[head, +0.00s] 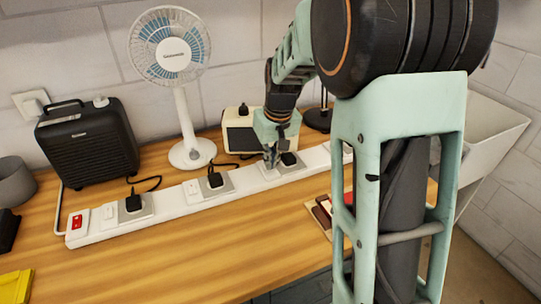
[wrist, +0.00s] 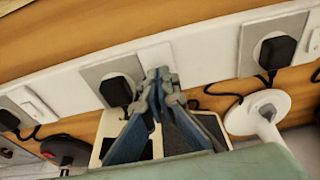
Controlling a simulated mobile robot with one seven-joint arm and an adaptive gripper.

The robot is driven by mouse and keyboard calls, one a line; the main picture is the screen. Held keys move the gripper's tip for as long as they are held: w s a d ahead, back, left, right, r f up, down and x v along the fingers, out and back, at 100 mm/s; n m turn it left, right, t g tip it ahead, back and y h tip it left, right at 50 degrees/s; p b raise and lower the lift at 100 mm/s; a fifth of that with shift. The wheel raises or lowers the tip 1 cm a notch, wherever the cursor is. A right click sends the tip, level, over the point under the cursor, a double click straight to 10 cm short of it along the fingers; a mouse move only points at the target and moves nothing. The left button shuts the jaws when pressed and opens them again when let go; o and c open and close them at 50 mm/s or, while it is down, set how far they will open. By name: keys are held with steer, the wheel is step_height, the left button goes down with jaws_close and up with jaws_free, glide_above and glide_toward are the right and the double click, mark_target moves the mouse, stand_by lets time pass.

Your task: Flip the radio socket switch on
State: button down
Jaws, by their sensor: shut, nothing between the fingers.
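The cream-and-black radio (head: 240,130) stands behind the long white power strip (head: 165,210), partly hidden by my arm. In the wrist view the radio (wrist: 102,138) lies behind my fingers. A black plug (head: 289,159) sits in the strip in front of the radio; it also shows in the wrist view (wrist: 115,92). The white switch (wrist: 152,55) beside this plug is partly covered by my fingertips. My gripper (head: 270,158) is shut and empty, pointing down at this switch; it also shows in the wrist view (wrist: 161,76). Contact and the switch's position cannot be told.
A white fan (head: 192,152) and a black heater-like box (head: 87,143) stand behind the strip. Other plugs (head: 215,181) and switches (head: 190,189) line it, with a red switch (head: 77,222) at its left end.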

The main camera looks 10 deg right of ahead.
steer(key=shift+f, duration=0.1)
steer(key=shift+s+f+b, duration=0.15)
steer(key=shift+f+b, duration=0.5)
steer(key=shift+b, duration=0.25)
steer(key=shift+r, duration=0.3)
steer(key=shift+p, duration=0.3)
steer(key=shift+w+a+r+p, duration=0.1)
steer(key=shift+w+r+p, duration=0.05)
steer(key=shift+w+p, duration=0.15)
steer(key=shift+w+a+r+p, duration=0.1)
steer(key=shift+w+r+p, duration=0.05)
steer(key=shift+w, duration=0.25)
steer(key=shift+d, duration=0.1)
